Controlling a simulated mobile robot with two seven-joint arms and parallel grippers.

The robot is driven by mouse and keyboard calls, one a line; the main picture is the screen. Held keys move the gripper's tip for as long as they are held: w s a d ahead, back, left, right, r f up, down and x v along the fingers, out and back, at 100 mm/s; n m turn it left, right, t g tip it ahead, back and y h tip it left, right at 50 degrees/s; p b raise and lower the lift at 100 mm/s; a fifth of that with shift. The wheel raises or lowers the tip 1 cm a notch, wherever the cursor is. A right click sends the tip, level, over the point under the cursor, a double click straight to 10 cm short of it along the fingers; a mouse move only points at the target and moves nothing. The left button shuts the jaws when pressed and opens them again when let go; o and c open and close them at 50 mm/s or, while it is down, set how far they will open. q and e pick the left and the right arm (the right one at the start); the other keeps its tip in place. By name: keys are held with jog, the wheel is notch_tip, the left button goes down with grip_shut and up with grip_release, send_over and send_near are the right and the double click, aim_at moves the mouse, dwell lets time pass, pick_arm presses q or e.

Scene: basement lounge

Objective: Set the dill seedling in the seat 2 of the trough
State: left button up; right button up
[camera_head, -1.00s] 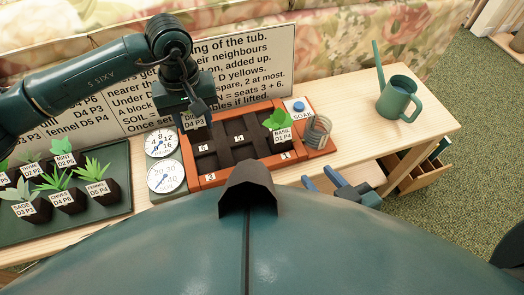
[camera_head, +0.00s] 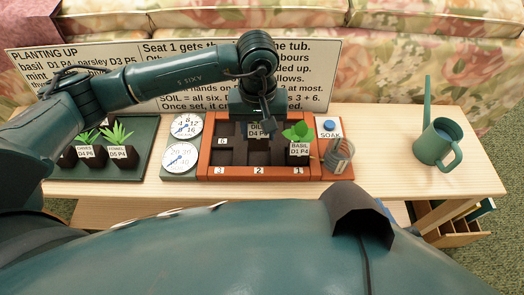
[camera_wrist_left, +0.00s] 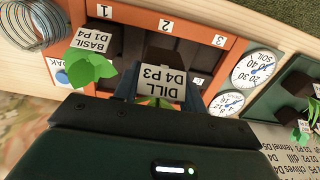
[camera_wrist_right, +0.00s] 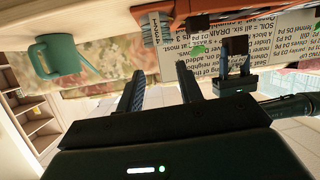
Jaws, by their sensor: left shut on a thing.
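The dill seedling, a dark soil block with a white label reading DILL D4 P3 (camera_head: 259,130), is between the fingers of my left gripper (camera_head: 258,118). The label also shows large in the left wrist view (camera_wrist_left: 160,82); the leaves are mostly hidden by the gripper. It is over the middle column of the orange trough (camera_head: 240,171), behind the seat 2 number; I cannot tell its exact height. Seat 2 (camera_head: 258,158) looks empty. The basil seedling (camera_head: 297,132) stands in the seat 1 column at right. My right gripper (camera_wrist_right: 158,92) is open and empty, away from the trough.
Two dials (camera_head: 182,157) stand left of the trough. A SOAK button (camera_head: 329,125) and a wire coil (camera_head: 338,155) are at its right. A green tray (camera_head: 145,160) holds other seedlings. A watering can (camera_head: 437,142) stands at far right. A text board (camera_head: 120,75) stands behind.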

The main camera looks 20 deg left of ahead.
aim_at(259, 147)
pick_arm(q)
notch_tip(259, 147, down, 2)
jog(key=shift+f, duration=0.25)
notch_tip(259, 147, down, 4)
jog(key=shift+f+b, duration=0.1)
jog(key=shift+b, duration=0.35)
pick_arm(e)
jog(key=shift+w+a+t, duration=0.15)
jog(key=shift+w+t, duration=0.15)
jog(key=shift+w, duration=0.1)
jog(key=shift+f, duration=0.1)
pick_arm(q)
jog(key=shift+f, duration=0.1)
jog(key=o, duration=1)
